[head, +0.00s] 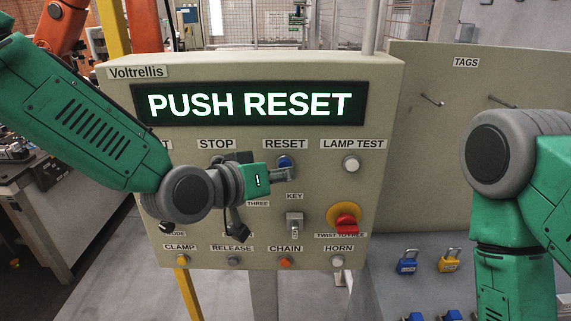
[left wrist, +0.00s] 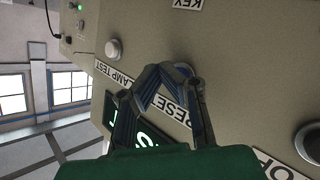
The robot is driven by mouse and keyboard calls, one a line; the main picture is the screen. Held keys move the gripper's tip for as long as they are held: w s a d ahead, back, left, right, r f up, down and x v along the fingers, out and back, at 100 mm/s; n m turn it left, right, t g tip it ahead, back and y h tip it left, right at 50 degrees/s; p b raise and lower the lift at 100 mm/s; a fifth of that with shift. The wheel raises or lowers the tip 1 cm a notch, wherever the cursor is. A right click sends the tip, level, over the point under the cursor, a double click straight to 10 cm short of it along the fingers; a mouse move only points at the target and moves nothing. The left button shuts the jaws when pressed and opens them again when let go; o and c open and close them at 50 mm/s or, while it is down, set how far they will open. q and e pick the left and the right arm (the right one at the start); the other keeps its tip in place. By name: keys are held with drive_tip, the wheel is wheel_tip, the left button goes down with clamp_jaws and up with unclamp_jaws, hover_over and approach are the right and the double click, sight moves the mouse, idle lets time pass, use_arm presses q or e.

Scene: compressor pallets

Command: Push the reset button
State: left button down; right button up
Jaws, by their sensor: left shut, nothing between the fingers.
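The control panel (head: 230,75) carries a lit display (head: 250,104) reading "PUSH RESET". The blue reset button (head: 285,160) is under the RESET label (head: 285,144), which also shows upside down in the left wrist view (left wrist: 171,106). My left gripper (head: 291,173) is shut and empty, its fingertips just below or in front of the button in the head view. In the left wrist view the closed fingers (left wrist: 165,70) cover the area by the label, and the button is hidden or not distinguishable. I cannot tell whether they touch. My right gripper is out of view.
The lamp test button (head: 351,164) is right of reset. A key switch (head: 294,222) and a red twist knob (head: 346,222) sit below. A tags board (head: 440,140) stands right, with padlocks (head: 407,262) below it. My left arm hides some controls left of reset.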

use_arm(q)
drive_tip(key=shift+w, duration=0.5)
idle(0.5)
drive_tip(key=shift+s, duration=1)
drive_tip(key=s, duration=0.6)
idle(0.6)
